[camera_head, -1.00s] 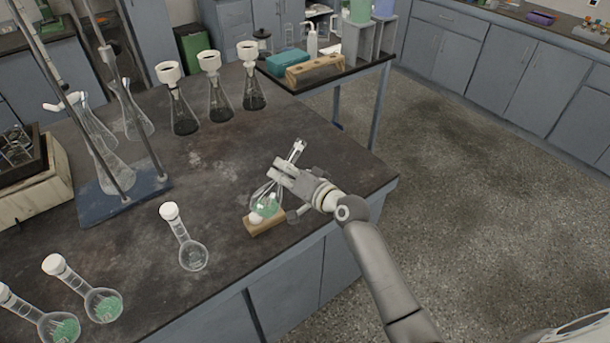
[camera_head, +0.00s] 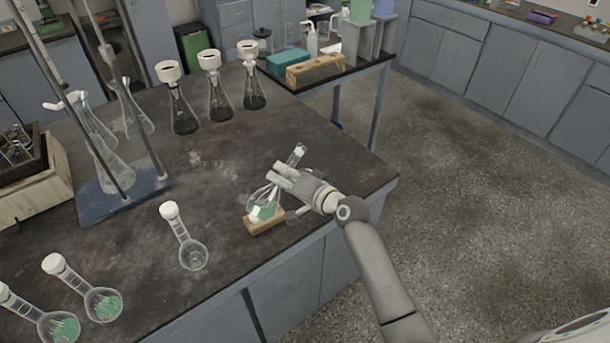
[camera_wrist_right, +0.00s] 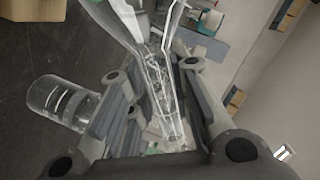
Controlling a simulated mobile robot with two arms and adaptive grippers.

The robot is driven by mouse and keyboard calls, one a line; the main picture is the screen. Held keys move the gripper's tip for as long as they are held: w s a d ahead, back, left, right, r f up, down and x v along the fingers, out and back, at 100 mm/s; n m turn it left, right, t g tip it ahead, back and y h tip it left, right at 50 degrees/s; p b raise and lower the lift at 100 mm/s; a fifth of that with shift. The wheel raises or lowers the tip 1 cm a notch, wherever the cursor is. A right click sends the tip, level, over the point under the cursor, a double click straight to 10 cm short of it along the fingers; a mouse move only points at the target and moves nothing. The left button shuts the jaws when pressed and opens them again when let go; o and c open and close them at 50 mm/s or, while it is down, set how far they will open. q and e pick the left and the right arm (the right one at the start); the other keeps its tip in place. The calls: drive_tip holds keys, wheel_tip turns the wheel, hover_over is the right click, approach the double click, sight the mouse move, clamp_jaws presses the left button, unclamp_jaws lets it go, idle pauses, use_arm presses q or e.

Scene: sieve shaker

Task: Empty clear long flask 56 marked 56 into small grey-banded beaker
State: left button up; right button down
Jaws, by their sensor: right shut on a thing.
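A clear long-necked flask (camera_head: 263,204) with green contents is in my right gripper (camera_head: 283,178). It leans, with its neck up to the right and its bulb at the wooden block (camera_head: 265,224); I cannot tell whether they touch. In the right wrist view my right gripper (camera_wrist_right: 165,105) is shut on the flask's clear neck (camera_wrist_right: 158,72). No number 56 is readable. A small clear beaker (camera_wrist_right: 60,103) with pale markings is beside the gripper in that view. In the head view the beaker is mostly hidden by my gripper. My left gripper is not in view.
Several dark-bottomed flasks with white funnels (camera_head: 220,98) stand behind. A blue-based stand (camera_head: 122,196) is at left. The table's right edge is close.

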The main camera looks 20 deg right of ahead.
drive_tip(key=shift+s+a+f+m+g, duration=0.1)
drive_tip(key=shift+a+f+m+g, duration=0.15)
drive_tip(key=shift+f+m, duration=0.5)
idle(0.5)
drive_tip(key=shift+f+m+g+y, duration=0.25)
drive_tip(key=shift+f+m+y, duration=0.3)
drive_tip(key=shift+m, duration=0.2)
idle(0.4)
drive_tip(key=shift+f+m, duration=0.6)
drive_tip(key=shift+f, duration=0.15)
idle(0.4)
